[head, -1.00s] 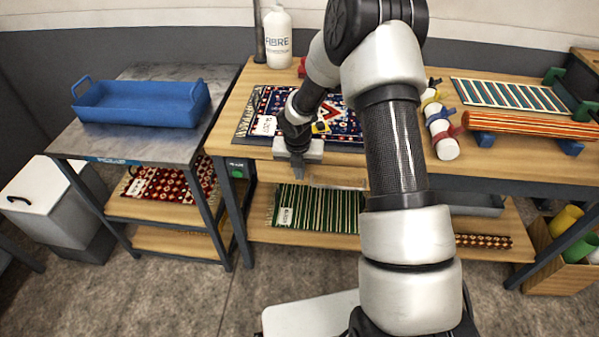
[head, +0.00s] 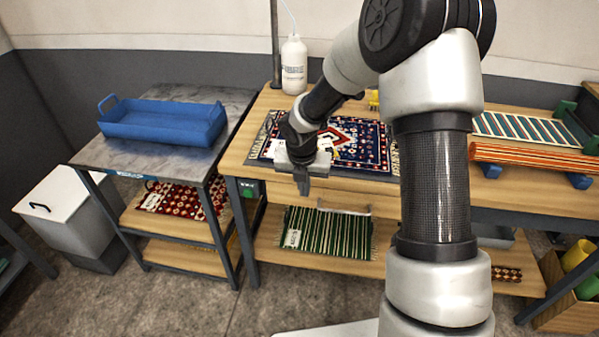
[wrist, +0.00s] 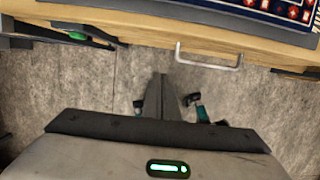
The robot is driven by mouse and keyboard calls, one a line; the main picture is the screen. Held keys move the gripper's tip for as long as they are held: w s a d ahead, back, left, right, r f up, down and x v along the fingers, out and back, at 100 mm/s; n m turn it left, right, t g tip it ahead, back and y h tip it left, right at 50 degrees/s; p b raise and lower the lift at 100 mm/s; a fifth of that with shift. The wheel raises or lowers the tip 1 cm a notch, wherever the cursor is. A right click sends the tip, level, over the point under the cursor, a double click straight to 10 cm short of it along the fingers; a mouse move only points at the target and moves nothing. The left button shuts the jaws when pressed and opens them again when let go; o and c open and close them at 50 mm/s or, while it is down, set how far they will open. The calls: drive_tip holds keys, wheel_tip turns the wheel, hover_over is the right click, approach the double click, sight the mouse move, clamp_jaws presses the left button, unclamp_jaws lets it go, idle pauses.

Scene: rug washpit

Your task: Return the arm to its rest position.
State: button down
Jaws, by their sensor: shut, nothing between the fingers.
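My gripper (head: 303,184) hangs pointing down in front of the wooden workbench's front edge, in the middle of the head view. Its fingers are together with nothing between them. In the wrist view my gripper (wrist: 160,100) shows as two dark fingers side by side, above bare grey floor. My arm reaches in from the right of the head view and hides part of the bench. A blue patterned rug (head: 365,147) lies on the bench top behind my gripper. It also shows at the top edge of the wrist view (wrist: 285,10).
A drawer handle (wrist: 208,62) sticks out from the bench front (wrist: 140,32) near my gripper. A steel table (head: 90,155) with a blue tray (head: 160,132) stands at left. A green striped rug (head: 325,232) lies on the shelf below. Open floor (head: 200,300) lies in front.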

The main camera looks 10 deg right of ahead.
drive_tip(key=s+d+r+m+p, duration=0.2)
drive_tip(key=s+r+m, duration=0.25)
drive_tip(key=r, duration=0.35)
drive_tip(key=s+d+r+m+t+h+p, duration=0.1)
drive_tip(key=s+r+m+p, duration=0.15)
drive_tip(key=r+m, duration=0.5)
drive_tip(key=s+d+r+m+p, duration=0.15)
drive_tip(key=s+r+m, duration=0.25)
drive_tip(key=r, duration=0.6)
drive_tip(key=s+r+m+t+y+p, duration=0.1)
drive_tip(key=s+r+m+p, duration=0.1)
drive_tip(key=s+r+m, duration=0.3)
drive_tip(key=s+r+m+t+y+p, duration=0.1)
drive_tip(key=s+r+m+p, duration=0.1)
drive_tip(key=s+r+m, duration=0.4)
drive_tip(key=s+m, duration=0.5)
drive_tip(key=shift+s+a, duration=0.2)
drive_tip(key=shift+a, duration=0.2)
